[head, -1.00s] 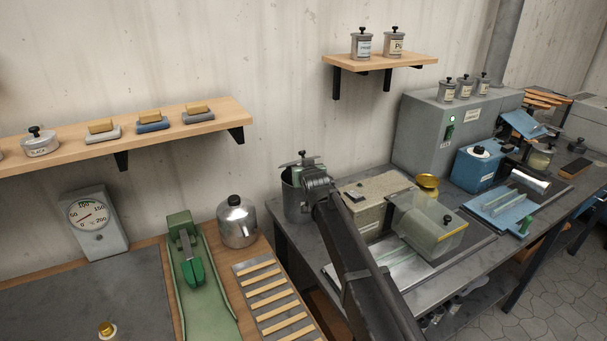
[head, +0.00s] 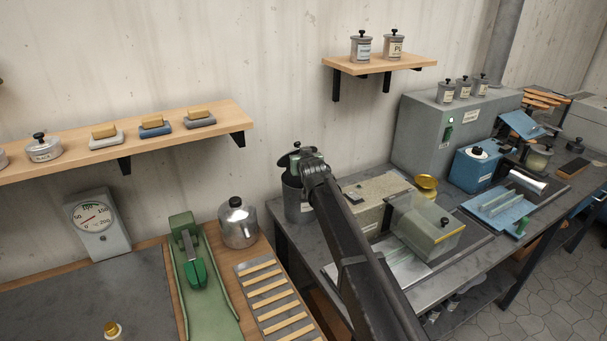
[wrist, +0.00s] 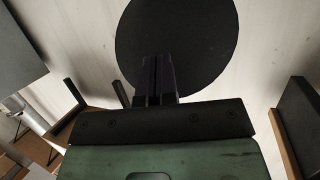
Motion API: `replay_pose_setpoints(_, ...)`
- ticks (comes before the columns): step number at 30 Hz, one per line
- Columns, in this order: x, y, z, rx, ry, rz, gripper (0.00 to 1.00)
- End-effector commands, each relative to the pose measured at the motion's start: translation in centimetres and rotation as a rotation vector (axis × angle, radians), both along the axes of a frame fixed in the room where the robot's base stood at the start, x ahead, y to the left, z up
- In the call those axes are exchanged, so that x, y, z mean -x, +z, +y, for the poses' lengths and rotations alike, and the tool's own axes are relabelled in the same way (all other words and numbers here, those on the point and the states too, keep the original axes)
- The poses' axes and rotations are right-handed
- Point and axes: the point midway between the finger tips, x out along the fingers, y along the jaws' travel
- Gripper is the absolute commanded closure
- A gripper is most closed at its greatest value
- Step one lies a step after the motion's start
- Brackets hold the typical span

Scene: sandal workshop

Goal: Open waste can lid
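The waste can (head: 296,205) is a dark grey cylinder at the left back corner of the metal bench in the head view. My gripper (head: 299,158) is at its top, partly hidden by my arm. In the wrist view, a round dark lid (wrist: 190,35) faces the camera beyond my gripper's fingers (wrist: 157,78), with the pale wall behind it.
A round metal can (head: 238,222) stands on the wooden bench left of the waste can. A speckled box (head: 378,198) and a clear-covered unit (head: 428,225) stand to its right. A wooden shelf (head: 215,112) juts from the wall at the left.

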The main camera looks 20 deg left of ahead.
Motion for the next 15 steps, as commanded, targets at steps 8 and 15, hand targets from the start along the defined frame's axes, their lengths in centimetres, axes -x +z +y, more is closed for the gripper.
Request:
replay_pose_setpoints(8,-0.66,0.64,0.42,0.0,0.0,0.0,1.0)
replay_pose_setpoints(15,-0.65,0.61,0.43,0.0,0.0,0.0,1.0)
